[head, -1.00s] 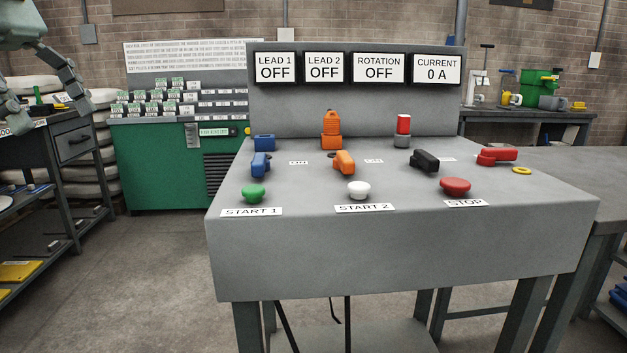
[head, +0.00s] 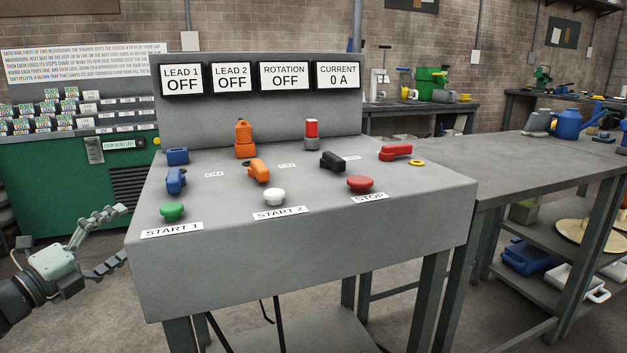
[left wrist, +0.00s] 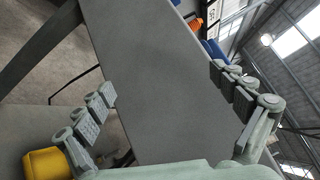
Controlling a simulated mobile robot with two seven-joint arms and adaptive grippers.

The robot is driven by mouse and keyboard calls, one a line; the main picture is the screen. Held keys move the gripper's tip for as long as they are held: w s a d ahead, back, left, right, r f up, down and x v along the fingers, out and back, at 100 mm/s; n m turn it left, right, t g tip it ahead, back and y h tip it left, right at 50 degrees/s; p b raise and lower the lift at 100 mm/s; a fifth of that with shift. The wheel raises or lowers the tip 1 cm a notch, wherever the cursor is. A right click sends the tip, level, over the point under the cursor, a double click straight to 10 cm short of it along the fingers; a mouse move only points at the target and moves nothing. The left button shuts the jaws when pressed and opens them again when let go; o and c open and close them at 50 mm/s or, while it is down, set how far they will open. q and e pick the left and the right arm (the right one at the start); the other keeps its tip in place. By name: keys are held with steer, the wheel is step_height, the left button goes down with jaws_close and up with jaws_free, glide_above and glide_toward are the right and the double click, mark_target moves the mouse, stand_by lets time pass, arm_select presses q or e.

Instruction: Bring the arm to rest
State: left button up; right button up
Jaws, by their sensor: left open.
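My left gripper (head: 120,242) is open and empty. In the head view it is at the lower left, beside the left end of the grey control console (head: 300,265) and apart from its buttons. In the left wrist view, its two fingers (left wrist: 165,95) are spread wide, with the console's grey side (left wrist: 150,70) beyond them. The console carries a green button (head: 172,211), a white button (head: 274,196) and a red stop button (head: 360,184). Its displays (head: 258,76) read LEAD 1 OFF, LEAD 2 OFF, ROTATION OFF and CURRENT 0 A. My right gripper is not in view.
A grey workbench (head: 540,170) stands close on the right, with a blue watering can (head: 570,122) on it. A green cabinet (head: 50,185) stands behind on the left. Bare concrete floor shows at the lower left. A yellow object (left wrist: 47,163) shows in the left wrist view.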

arm_select(q)
steer(key=s+f+n+g+y+p, duration=0.15)
steer(key=s+f+n+y, duration=0.3)
steer(key=f+n, duration=0.6)
steer(key=s+f+n+g+y, duration=0.35)
steer(key=f+n+y, duration=0.3)
steer(key=f, duration=0.75)
steer(key=s+d+f+n+g+h, duration=0.1)
steer(key=s+d+f+n+g, duration=0.1)
steer(key=s, duration=0.5)
steer(key=s+d+f+n+g, duration=0.3)
steer(key=s+d+f+g, duration=0.1)
steer(key=s+d+f, duration=0.3)
steer(key=s+d+f+n+g+h, duration=0.1)
steer(key=s+d+f+n+g, duration=0.1)
steer(key=s+d+f, duration=0.3)
steer(key=s+f+g, duration=0.1)
steer(key=s, duration=0.2)
steer(key=shift+n+h, duration=0.3)
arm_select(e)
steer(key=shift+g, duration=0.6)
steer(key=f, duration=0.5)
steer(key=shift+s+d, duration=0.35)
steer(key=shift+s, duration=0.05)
